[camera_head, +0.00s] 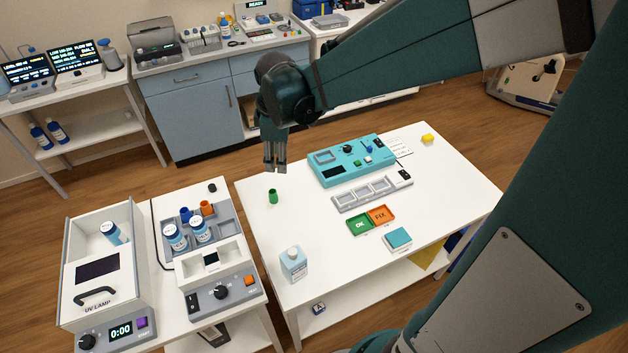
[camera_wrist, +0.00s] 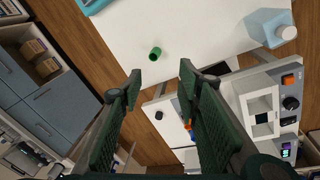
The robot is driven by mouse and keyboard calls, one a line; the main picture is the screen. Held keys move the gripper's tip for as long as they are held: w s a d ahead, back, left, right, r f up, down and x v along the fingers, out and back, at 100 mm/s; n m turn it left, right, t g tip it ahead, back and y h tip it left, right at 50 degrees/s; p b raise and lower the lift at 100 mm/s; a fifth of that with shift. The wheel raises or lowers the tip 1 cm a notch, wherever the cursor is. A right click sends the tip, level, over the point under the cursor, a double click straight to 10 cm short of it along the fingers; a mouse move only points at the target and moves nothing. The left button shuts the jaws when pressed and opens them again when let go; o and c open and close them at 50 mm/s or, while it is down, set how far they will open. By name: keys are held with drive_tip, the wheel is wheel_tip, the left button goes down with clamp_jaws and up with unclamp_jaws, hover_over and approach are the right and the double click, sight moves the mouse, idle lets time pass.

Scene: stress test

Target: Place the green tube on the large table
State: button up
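The small green tube (camera_head: 273,196) stands on the white large table (camera_head: 330,250) near its far left corner. It also shows in the wrist view (camera_wrist: 155,53), with nothing touching it, just beyond my fingertips. My gripper (camera_head: 275,168) hangs above the table's far left edge, a little above and behind the tube in the head view. In the wrist view its two fingers (camera_wrist: 160,72) are spread apart with nothing between them.
A teal device (camera_head: 345,160), a grey slotted tray (camera_head: 372,192), green and orange trays (camera_head: 370,220), and a light-blue bottle (camera_head: 293,264) stand on the large table. A side table at left holds a UV lamp box (camera_head: 103,265) and a tube rack device (camera_head: 215,270). Table surface around the tube is clear.

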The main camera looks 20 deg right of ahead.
drive_tip(key=s+r+m+t, duration=0.1)
drive_tip(key=s+r+m, duration=0.2)
drive_tip(key=s, duration=0.4)
drive_tip(key=s+d+r+m+t, duration=0.1)
drive_tip(key=s+r+m+t, duration=0.1)
drive_tip(key=s+m, duration=0.3)
drive_tip(key=s+d+r+m+t, duration=0.1)
drive_tip(key=s+r+m, duration=0.3)
drive_tip(key=s, duration=0.4)
drive_tip(key=shift+s+t, duration=0.3)
drive_tip(key=shift+t, duration=0.2)
